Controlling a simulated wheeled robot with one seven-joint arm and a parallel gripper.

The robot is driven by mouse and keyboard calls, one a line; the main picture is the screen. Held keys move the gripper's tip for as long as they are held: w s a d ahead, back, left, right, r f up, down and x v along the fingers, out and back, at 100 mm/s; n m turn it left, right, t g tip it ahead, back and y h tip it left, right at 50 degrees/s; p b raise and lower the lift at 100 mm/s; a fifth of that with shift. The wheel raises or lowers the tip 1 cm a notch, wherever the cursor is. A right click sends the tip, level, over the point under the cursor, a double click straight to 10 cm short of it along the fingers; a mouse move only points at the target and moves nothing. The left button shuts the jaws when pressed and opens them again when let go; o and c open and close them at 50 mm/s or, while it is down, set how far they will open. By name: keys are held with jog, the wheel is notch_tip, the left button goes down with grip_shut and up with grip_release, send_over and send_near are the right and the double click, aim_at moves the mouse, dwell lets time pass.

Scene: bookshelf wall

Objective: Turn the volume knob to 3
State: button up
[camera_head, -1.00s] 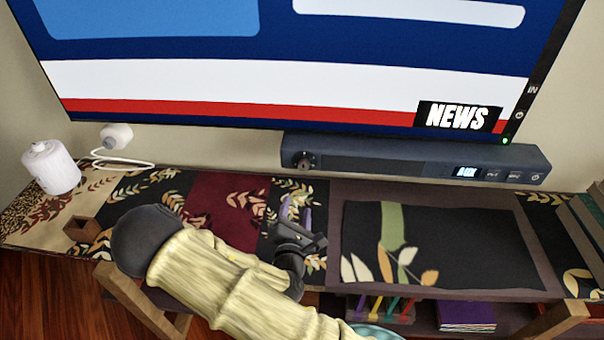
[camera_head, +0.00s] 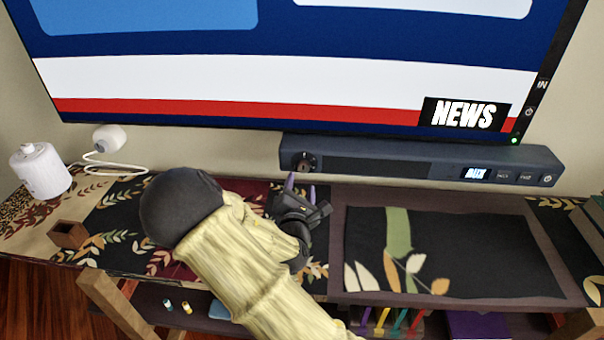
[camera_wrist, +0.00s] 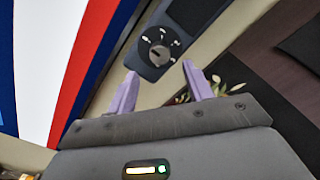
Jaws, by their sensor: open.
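The volume knob (camera_head: 305,162) is a dark round dial at the left end of the black soundbar (camera_head: 400,166) under the TV. In the wrist view the knob (camera_wrist: 158,53) shows a grey pointer bar and pale marks around it, too small to read. My gripper (camera_head: 301,188) has two purple fingers and is just in front of and below the knob in the head view. In the wrist view my gripper (camera_wrist: 158,88) is open and empty, its fingers apart, with the knob beyond and between the tips. The fingers do not appear to touch the knob.
A large TV (camera_head: 280,80) showing news hangs above the soundbar. A white cylinder (camera_head: 41,170) and a small wooden box (camera_head: 68,235) sit at the left. A dark leaf-patterned mat (camera_head: 450,255) lies on the right. Books (camera_head: 590,228) stand at the right edge.

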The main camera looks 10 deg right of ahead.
aim_at(303, 170)
jog(key=x, duration=0.7)
jog(key=c, duration=1)
